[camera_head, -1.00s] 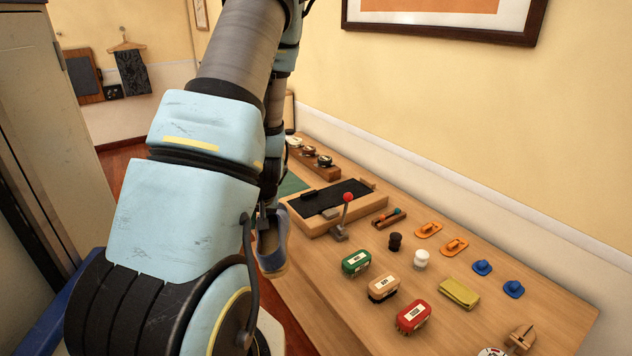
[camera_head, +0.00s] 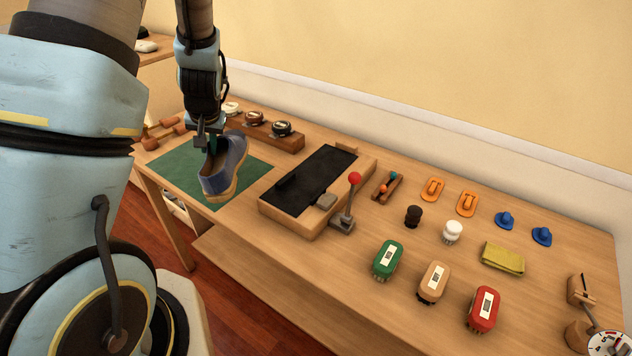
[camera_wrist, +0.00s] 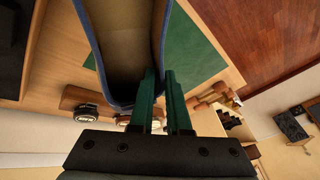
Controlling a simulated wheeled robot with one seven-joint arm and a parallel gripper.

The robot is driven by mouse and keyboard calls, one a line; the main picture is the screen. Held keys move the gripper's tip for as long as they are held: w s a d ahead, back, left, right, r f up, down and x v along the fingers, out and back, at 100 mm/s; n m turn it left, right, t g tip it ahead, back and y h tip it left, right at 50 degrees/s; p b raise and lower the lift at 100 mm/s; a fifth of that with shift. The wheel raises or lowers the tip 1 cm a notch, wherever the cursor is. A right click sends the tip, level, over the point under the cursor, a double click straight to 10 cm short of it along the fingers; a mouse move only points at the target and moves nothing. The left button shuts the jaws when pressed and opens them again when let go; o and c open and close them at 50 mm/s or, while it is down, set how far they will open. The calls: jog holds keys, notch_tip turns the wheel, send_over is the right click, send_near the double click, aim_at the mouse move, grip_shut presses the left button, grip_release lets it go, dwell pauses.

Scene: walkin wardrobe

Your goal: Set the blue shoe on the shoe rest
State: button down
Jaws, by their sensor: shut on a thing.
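My gripper (camera_head: 208,143) is shut on the blue shoe (camera_head: 236,155), holding it by the rim of its opening. In the wrist view, the green fingers (camera_wrist: 161,100) pinch the edge of the shoe (camera_wrist: 130,50). The shoe is over the green mat (camera_head: 170,161) at the table's left end; whether its sole touches the mat is unclear. A wooden box (camera_head: 270,206) with a black top and a red-knobbed lever (camera_head: 352,195) stands to its right. I cannot tell for sure which item is the shoe rest.
A wooden block with polish tins (camera_head: 272,136) is behind the shoe. Turned wooden pieces (camera_head: 163,132) lie at the far left. Several brushes (camera_head: 387,260), a yellow cloth (camera_head: 502,258), and orange and blue pieces (camera_head: 466,204) occupy the right. The table's front edge is close to the mat.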

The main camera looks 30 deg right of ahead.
jog(key=s+d+r+m+h+b, duration=0.25)
jog(key=d+m+b, duration=0.25)
jog(key=d, duration=1.1)
notch_tip(320, 180, up, 3)
jog(key=m+b, duration=0.2)
jog(key=m, duration=0.1)
send_over(312, 171)
jog(key=shift+t, duration=0.3)
notch_tip(312, 171, down, 9)
jog(key=shift+w+f+p, duration=0.1)
jog(key=shift+p, duration=0.95)
jog(key=c, duration=1.3)
grip_release()
jog(key=shift+f, duration=0.1)
jog(key=shift+c, duration=0.2)
jog(key=o, duration=0.5)
jog(key=shift+c, duration=0.2)
